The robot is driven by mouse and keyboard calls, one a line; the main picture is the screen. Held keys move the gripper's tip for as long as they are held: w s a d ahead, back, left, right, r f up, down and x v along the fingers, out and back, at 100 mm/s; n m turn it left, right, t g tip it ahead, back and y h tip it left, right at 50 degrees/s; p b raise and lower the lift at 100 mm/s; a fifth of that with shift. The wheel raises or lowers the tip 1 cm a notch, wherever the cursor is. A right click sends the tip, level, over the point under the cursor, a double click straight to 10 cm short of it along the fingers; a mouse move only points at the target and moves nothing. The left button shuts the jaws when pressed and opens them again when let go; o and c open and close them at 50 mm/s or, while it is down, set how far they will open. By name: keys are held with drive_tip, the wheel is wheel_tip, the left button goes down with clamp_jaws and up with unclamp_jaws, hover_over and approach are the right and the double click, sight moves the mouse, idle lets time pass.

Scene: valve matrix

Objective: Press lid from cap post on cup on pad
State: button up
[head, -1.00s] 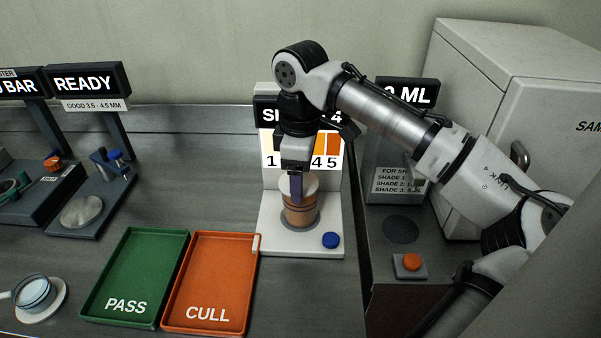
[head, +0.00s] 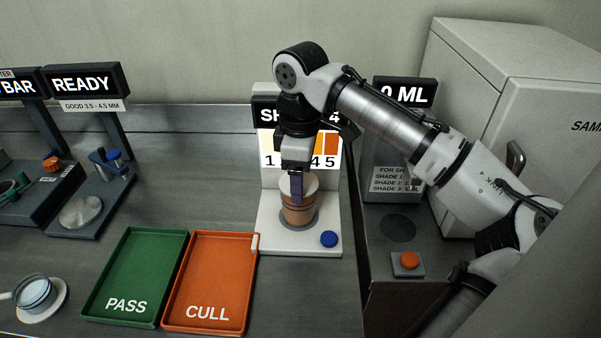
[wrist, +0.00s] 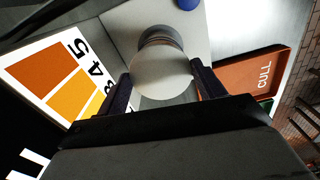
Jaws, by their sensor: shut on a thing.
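A brown cup (head: 299,213) stands upright on the dark round pad (head: 287,222) of the white shade stand. The white lid (head: 312,184) is at the cup's top, and I see it as a pale disc in the wrist view (wrist: 163,76). My gripper (head: 297,198) points straight down over the cup. Its dark fingers (wrist: 165,88) stand on both sides of the lid and are shut on it. One finger hides part of the lid and cup rim. I cannot tell whether the lid is fully seated. I cannot make out the cap post.
A blue button (head: 329,239) is on the stand's front right corner. The green PASS tray (head: 98,285) and orange CULL tray (head: 247,290) lie left of it. The dispenser with an orange button (head: 409,260) is at right, beside a white cabinet (head: 490,110). The bench behind the trays is clear.

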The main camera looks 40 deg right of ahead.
drive_tip(key=shift+f, duration=0.3)
idle(0.5)
drive_tip(key=o, duration=1)
drive_tip(key=shift+r, duration=0.15)
drive_tip(key=shift+r, duration=0.2)
wheel_tip(320, 180, up, 13)
drive_tip(key=shift+r+b, duration=0.15)
drive_tip(key=shift+b, duration=0.3)
